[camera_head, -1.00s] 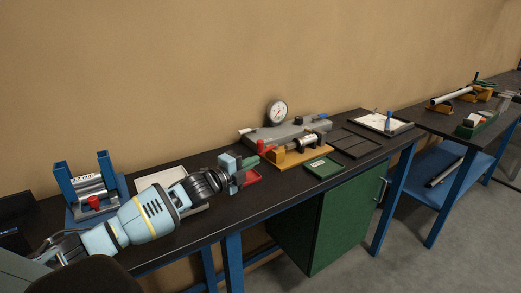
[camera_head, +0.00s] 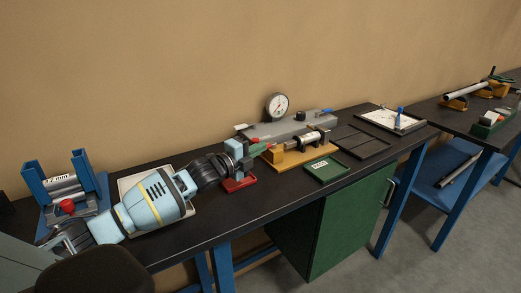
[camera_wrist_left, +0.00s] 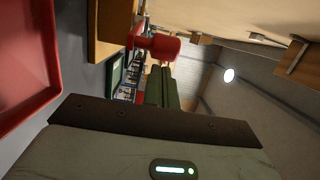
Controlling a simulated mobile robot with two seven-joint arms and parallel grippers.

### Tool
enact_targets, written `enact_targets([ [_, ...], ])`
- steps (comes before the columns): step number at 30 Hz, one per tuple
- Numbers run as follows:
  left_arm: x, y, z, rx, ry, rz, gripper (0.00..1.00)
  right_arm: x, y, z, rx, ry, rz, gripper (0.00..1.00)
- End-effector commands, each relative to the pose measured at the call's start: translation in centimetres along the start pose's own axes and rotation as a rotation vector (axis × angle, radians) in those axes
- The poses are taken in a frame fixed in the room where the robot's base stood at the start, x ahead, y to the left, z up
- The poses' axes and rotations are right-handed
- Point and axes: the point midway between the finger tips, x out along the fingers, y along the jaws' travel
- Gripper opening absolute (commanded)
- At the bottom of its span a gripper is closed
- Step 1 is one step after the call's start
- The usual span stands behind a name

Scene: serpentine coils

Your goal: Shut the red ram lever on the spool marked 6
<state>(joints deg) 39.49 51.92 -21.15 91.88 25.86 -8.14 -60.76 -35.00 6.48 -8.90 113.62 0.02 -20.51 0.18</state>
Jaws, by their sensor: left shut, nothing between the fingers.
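My left gripper (camera_head: 265,149) is at the left end of the yellow fixture (camera_head: 288,160), which carries a silver cylinder (camera_head: 311,138). In the left wrist view its green fingers (camera_wrist_left: 161,70) are together and empty. A red lever with a rounded knob (camera_wrist_left: 163,46) stands just beyond the fingertips there, on the yellow-brown block (camera_wrist_left: 114,25). I cannot tell whether they touch. In the head view the gripper largely hides the lever. No number 6 can be read. My right gripper is not in view.
A red tray (camera_head: 238,185) lies under the gripper, and a green tray (camera_head: 325,178) lies in front of the fixture. A grey unit (camera_head: 290,127) with a dial gauge (camera_head: 277,106) stands behind.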

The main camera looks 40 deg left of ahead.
Motion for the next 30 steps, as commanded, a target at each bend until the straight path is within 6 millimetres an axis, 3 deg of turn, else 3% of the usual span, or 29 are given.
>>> enact_targets([
  [19,0.0,-0.1,0.0,0.0,0.003,-0.001,0.0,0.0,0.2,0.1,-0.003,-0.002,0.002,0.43],
  [30,-0.5,-0.1,2.2,0.001,0.001,0.0,0.0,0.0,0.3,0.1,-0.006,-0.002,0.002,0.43],
])
